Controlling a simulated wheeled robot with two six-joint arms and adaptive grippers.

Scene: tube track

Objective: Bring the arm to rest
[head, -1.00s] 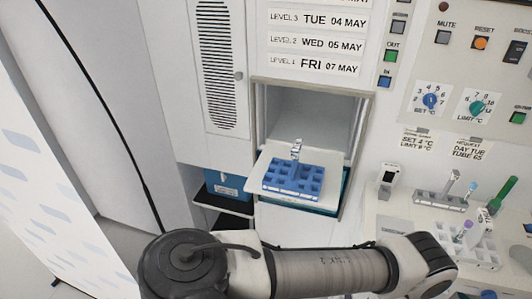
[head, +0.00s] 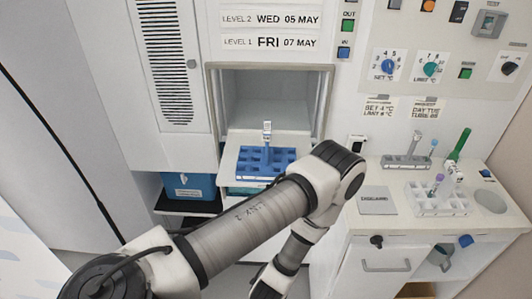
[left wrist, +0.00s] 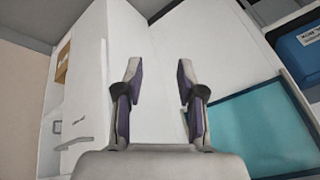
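My left arm comes in from the lower left of the head view, bends at the elbow and runs down to the bottom edge. Its gripper is not clearly seen there. In the left wrist view my left gripper (left wrist: 159,82) is open, with nothing between its two fingers. A blue rack (head: 248,170) sits on the pulled-out shelf of the open compartment, with one labelled tube (head: 267,133) standing upright in it. My arm's elbow is just right of the rack in the picture. My right gripper is in neither view.
A white counter (head: 375,222) at right bears a grey rack (head: 405,162) and a white rack (head: 425,208) holding tubes, one green-topped. Blue bins (head: 188,187) stand on low shelves left of the compartment. A teal surface (left wrist: 240,130) lies right of the gripper in the wrist view.

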